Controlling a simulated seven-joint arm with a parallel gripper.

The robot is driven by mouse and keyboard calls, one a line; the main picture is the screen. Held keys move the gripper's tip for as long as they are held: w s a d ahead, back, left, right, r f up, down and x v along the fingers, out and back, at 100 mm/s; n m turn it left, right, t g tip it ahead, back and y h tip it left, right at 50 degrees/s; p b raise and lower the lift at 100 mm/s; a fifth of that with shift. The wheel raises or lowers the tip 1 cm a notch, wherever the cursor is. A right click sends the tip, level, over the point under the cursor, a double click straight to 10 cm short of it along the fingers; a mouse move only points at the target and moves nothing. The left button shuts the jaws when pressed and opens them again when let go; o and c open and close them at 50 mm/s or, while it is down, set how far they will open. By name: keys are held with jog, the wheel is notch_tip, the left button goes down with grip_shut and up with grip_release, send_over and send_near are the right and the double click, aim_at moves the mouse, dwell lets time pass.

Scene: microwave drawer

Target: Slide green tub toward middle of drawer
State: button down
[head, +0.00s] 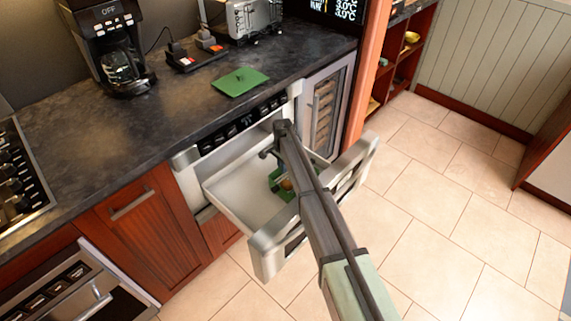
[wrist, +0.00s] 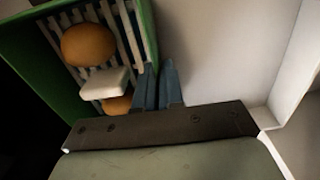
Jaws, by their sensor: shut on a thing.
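The green tub (head: 275,181) sits in the right part of the open drawer (head: 235,189), partly hidden by my arm in the head view. In the wrist view the tub (wrist: 143,25) fills the upper left. It holds two round orange-brown things (wrist: 88,45) and a white block (wrist: 104,83) over a pale slatted bottom. My gripper (wrist: 159,72) has its two blue-grey fingers close together at the tub's right wall, shut on that wall. The contact itself is partly hidden by the fingers.
The drawer floor (wrist: 215,50) beside the tub is bare and white, with a drawer wall (wrist: 292,65) at the right. Above the drawer, the dark counter (head: 165,125) carries a flat green board (head: 240,81), a coffee maker (head: 118,50) and a toaster (head: 254,18).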

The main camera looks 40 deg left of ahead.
aim_at(273, 175)
jog(key=shift+s+d, duration=0.15)
jog(key=shift+s, duration=1.35)
jog(key=shift+s+d, duration=0.1)
jog(key=shift+s, duration=1.4)
jog(key=c, duration=1.2)
grip_release()
notch_tip(273, 175, up, 14)
jog(key=shift+f, duration=0.1)
